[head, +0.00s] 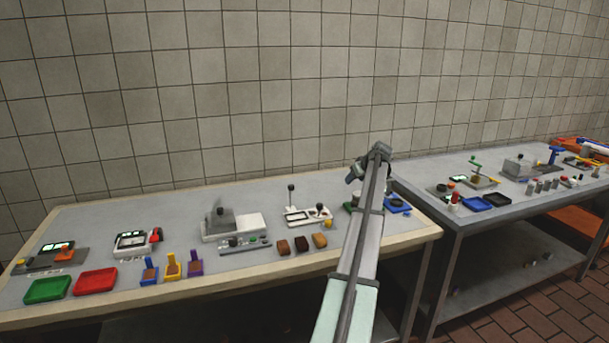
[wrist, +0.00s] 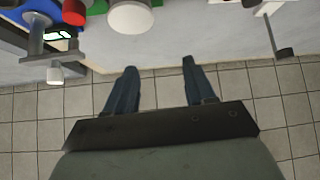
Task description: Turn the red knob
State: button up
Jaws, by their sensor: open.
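A red knob-like cylinder (wrist: 74,12) shows at the top left of the wrist view, cut by the upper edge. It is beside a blue part (wrist: 38,8) and a white round piece (wrist: 130,16). My gripper (wrist: 159,66) is open and empty, its two dark fingers apart. Its tips are below and right of the red cylinder in that view, touching nothing visible. In the head view my arm reaches over the right end of the near table, and I cannot make out the fingertips or that red cylinder there.
The near table (head: 150,306) holds a green tray (head: 47,289), a red tray (head: 95,282) and several devices. A blue ring-shaped piece (head: 397,204) lies right of my arm. A second table (head: 440,165) with more devices stands right. A tiled wall is behind.

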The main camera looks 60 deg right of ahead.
jog(key=w+a+r+m+h, duration=0.1)
jog(key=w+a, duration=0.4)
jog(key=w, duration=0.4)
jog(key=w+a+r+m+h, duration=0.1)
jog(key=w+a, duration=0.3)
jog(key=w, duration=0.5)
jog(key=shift+a+m+h, duration=0.4)
jog(key=shift+m+h, duration=0.1)
jog(key=shift+h, duration=0.2)
jog(key=shift+r, duration=0.1)
